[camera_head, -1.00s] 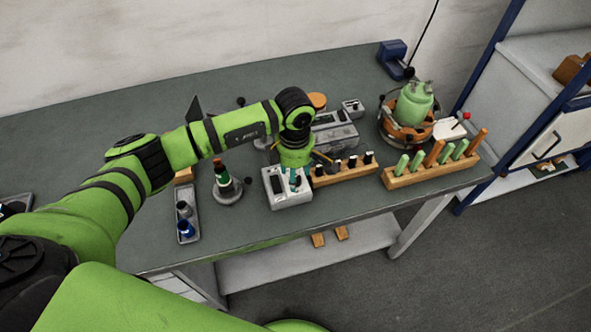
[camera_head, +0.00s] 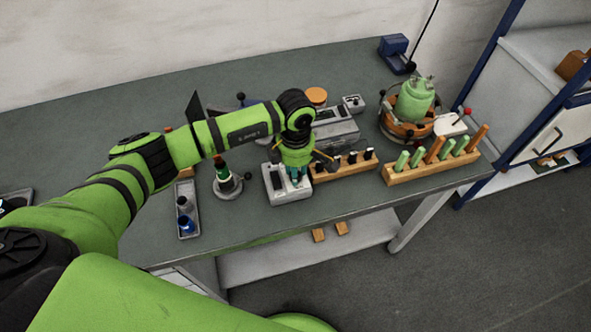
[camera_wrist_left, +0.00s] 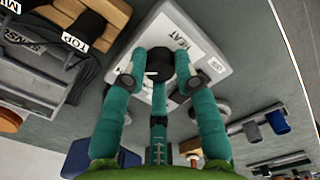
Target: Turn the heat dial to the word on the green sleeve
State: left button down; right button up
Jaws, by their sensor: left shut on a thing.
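The heat control box (camera_head: 273,187) is pale grey and stands near the front edge of the bench. Its top with the word HEAT (camera_wrist_left: 181,42) shows in the left wrist view. My left gripper (camera_head: 297,177) points down at this box. In the left wrist view its teal fingers (camera_wrist_left: 160,66) are shut around the black heat dial (camera_wrist_left: 161,58). A white mark shows on the dial; the words around it are mostly hidden or too small to read. A dark upright piece with a green band (camera_head: 223,172) stands in a round base left of the box. I cannot read any word on it. My right gripper is not in view.
A wooden rack with black-topped pieces (camera_head: 345,172) stands close right of the box. Another rack with green and orange sticks (camera_head: 400,179) is farther right. A grey tray (camera_head: 188,225) lies to the left. A green pot (camera_head: 412,102) stands at the back right.

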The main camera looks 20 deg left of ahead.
pick_arm(q)
jog(key=n+b, duration=0.2)
jog(key=n, duration=0.2)
jog(key=shift+s+f+b, duration=0.1)
jog(key=shift+f+b, duration=0.15)
jog(key=shift+b, duration=0.15)
jog(key=n+b, duration=0.2)
jog(key=n, duration=0.2)
jog(key=shift+n, duration=0.4)
jog(key=n+b, duration=0.2)
jog(key=n, duration=0.2)
jog(key=n+b, duration=0.1)
jog(key=n, duration=0.3)
jog(key=shift+s+n+b, duration=0.1)
jog(key=shift+n+b, duration=0.2)
jog(key=shift+b, duration=0.05)
jog(key=c, duration=0.9)
grip_release()
jog(key=shift+c, duration=0.2)
jog(key=shift+r, duration=0.1)
